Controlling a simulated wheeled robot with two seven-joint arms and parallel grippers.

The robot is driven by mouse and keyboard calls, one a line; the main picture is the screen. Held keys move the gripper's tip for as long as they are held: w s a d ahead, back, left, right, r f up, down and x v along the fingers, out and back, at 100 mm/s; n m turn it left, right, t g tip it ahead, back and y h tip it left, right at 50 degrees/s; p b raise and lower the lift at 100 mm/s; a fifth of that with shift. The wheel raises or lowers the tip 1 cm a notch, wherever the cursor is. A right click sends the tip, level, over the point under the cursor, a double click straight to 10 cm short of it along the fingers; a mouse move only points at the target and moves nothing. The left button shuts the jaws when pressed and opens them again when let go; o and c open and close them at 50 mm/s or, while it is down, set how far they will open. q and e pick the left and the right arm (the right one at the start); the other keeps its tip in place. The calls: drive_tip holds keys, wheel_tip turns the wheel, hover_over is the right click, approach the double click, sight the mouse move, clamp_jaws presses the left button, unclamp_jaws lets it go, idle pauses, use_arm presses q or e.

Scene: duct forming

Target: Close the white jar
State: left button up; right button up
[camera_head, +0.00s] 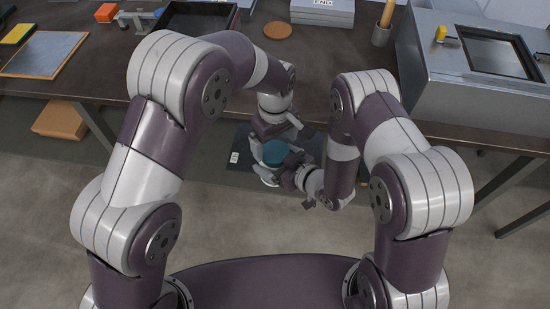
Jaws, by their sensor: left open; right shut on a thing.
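A blue round lid (275,152) shows between the two grippers at the front edge of the table. White parts of the jar (267,174) show just below it, mostly hidden by the grippers. My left gripper (270,150) points down from above, open, with its fingers around the blue lid; whether they touch it cannot be told. My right gripper (283,171) comes in from the lower right and is shut, apparently on the white jar's body. Its fingertips are small and partly hidden, and how well the lid sits on the jar cannot be seen.
A metal box (420,75) stands right, beside a cup with a wooden handle (381,36). A round brown coaster (278,30), a black tray (199,17) and a framed board (45,54) lie further back.

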use_arm(q)
drive_tip(key=shift+f, duration=1.35)
drive_tip(key=c, duration=1.1)
drive_tip(key=m, duration=0.6)
drive_tip(key=shift+m, duration=0.3)
drive_tip(key=o, duration=1.2)
drive_tip(key=shift+c, duration=0.2)
drive_tip(key=shift+r, duration=2.35)
